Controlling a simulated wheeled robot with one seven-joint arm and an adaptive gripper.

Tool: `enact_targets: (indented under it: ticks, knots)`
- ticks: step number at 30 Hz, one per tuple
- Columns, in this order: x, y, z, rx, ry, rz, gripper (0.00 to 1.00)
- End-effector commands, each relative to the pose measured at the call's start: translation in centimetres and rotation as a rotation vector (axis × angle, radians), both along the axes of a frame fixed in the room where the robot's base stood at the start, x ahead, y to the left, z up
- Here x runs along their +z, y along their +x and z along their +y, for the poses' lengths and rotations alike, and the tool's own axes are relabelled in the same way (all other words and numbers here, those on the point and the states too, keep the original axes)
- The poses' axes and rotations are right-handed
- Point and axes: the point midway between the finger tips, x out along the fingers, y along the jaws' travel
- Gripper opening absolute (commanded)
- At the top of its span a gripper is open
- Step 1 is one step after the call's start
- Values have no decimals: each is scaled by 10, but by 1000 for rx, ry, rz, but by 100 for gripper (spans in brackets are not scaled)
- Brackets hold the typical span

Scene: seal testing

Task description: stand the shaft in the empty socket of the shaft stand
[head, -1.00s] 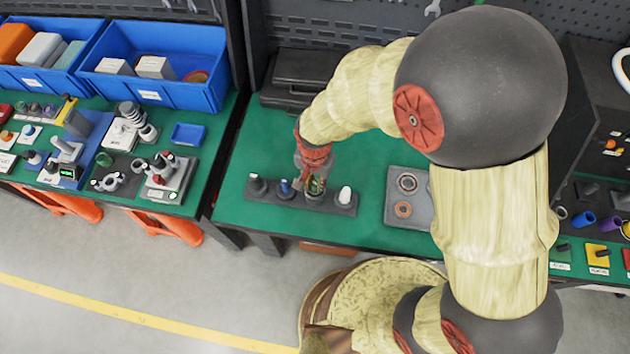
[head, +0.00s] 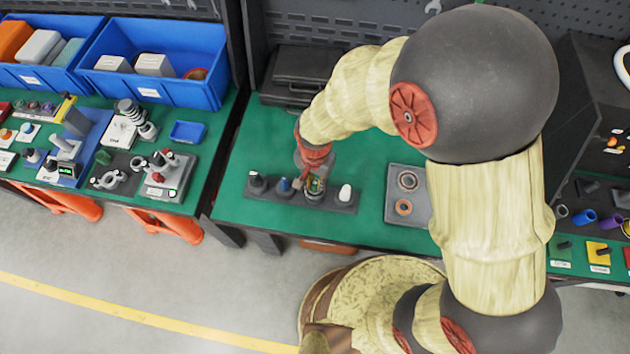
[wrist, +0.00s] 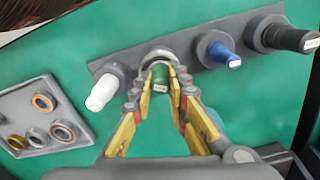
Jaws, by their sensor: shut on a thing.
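The shaft (wrist: 159,76) is a green cylinder with a pale label on its end. My gripper (wrist: 161,88) is shut on it between two yellow finger pads. The dark grey shaft stand (head: 276,197) lies on the green bench, with black, blue and white-topped pieces standing in it. A grey socket rim (wrist: 152,54) curves around the far side of the shaft in the wrist view. In the head view my gripper (head: 315,186) is over that socket, between the blue and white pieces. The fingers hide the shaft's lower end, so I cannot tell how deep it sits.
The blue piece (wrist: 217,53) and the white piece (wrist: 103,93) stand close on either side of my gripper. A grey tray with rings (head: 394,213) lies to the right.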

Motion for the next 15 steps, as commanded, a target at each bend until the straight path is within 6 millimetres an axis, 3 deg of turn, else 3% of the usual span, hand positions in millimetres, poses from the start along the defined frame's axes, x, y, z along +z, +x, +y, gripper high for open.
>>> enact_targets:
  ticks: [15]
  knots:
    - [-4, 1, 0, 0, 1, -1, 0]
